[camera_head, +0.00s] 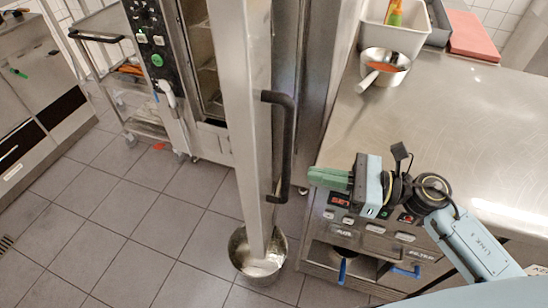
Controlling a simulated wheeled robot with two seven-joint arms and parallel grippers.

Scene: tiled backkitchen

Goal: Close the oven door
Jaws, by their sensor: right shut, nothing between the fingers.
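The oven door (240,90) stands open. It shows as a tall, pale, nearly edge-on panel in the middle of the head view. Its black bar handle (290,146) is on its right side. To the left, part of the oven's interior (207,70) with racks shows, beside the dark control panel (150,48). My right gripper (312,178), with green fingers, points left just to the right of the handle's lower part. It is shut and empty. My left gripper is not in view.
A metal pot (239,263) stands on the floor at the door's lower end. A steel counter (440,130) with a front control panel fills the right, holding a saucepan (402,62) and a white bin (400,37). A trolley (118,80) stands left. The tiled floor at lower left is clear.

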